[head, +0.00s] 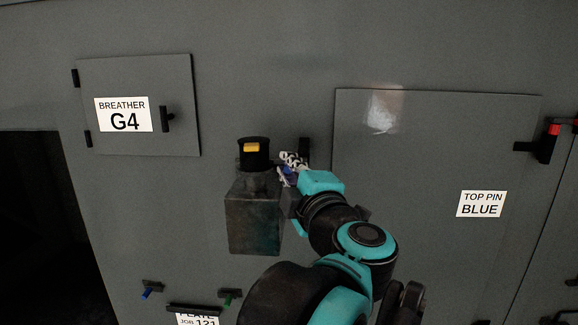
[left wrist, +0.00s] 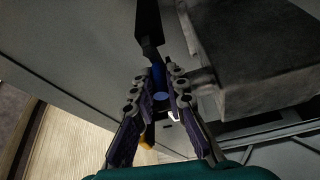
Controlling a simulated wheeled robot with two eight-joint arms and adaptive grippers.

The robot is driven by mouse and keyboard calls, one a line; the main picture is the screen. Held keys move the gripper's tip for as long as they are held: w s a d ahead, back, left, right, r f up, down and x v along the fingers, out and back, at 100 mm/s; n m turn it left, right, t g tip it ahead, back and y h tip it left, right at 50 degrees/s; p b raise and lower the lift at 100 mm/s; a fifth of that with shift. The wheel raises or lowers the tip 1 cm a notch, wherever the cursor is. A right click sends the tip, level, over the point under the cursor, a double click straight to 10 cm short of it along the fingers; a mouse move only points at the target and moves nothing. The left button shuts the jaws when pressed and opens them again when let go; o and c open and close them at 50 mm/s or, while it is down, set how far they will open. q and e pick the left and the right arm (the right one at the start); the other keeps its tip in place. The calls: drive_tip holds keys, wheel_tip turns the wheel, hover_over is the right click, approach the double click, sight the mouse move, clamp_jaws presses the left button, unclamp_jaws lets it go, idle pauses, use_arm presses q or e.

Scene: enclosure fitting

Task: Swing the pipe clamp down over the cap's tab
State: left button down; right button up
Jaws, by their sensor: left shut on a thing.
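A black round cap (head: 254,162) with a yellow tab (head: 251,147) on its front sits on top of a worn grey metal box on the wall. The dark pipe clamp (head: 304,147) stands upright just right of the cap, apart from the tab. My left gripper (head: 291,169) is right of the cap, shut on the clamp's blue part and hiding much of it. In the left wrist view, the clamp's black bar (left wrist: 148,25) runs down to a blue part (left wrist: 158,75) between my fingers (left wrist: 160,92). My right gripper is not in view.
The grey metal box (head: 253,220) is close to my left gripper. A BREATHER G4 door (head: 175,80) is at left and a TOP PIN BLUE door (head: 430,150) at right. Small blue (head: 147,293) and green (head: 226,300) pieces are low on the wall. A dark opening is at far left.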

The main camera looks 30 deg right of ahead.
use_arm(q)
drive_tip(key=shift+f, duration=0.1)
drive_tip(key=c, duration=1.5)
unclamp_jaws()
drive_tip(key=shift+c, duration=0.2)
drive_tip(key=shift+a, duration=0.1)
drive_tip(key=s+a, duration=0.2)
drive_tip(key=s, duration=1)
drive_tip(key=shift+f, duration=0.35)
